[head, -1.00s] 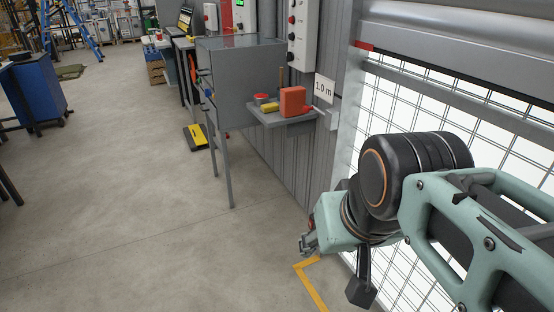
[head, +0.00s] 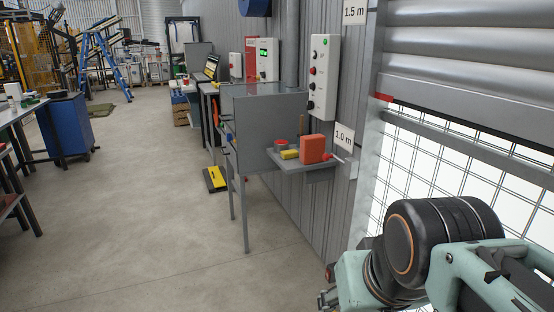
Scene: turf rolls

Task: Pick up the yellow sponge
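A small yellow block (head: 290,154), which looks like the sponge, lies on a small grey wall shelf (head: 300,167) beside the 1.0 m sign. It sits just left of an orange-red box-shaped item (head: 313,148) and in front of a red round item (head: 281,143). My gripper (head: 327,299) shows only in part at the bottom edge, well below and nearer than the shelf. Its fingers are too small and cut off to tell open from shut. It is clear of the sponge.
A grey cabinet on legs (head: 262,130) stands directly left of the shelf. A wire mesh gate (head: 430,165) is at the right, close to my arm. A yellow and black item (head: 215,179) lies on the floor. The floor left of the cabinet is open.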

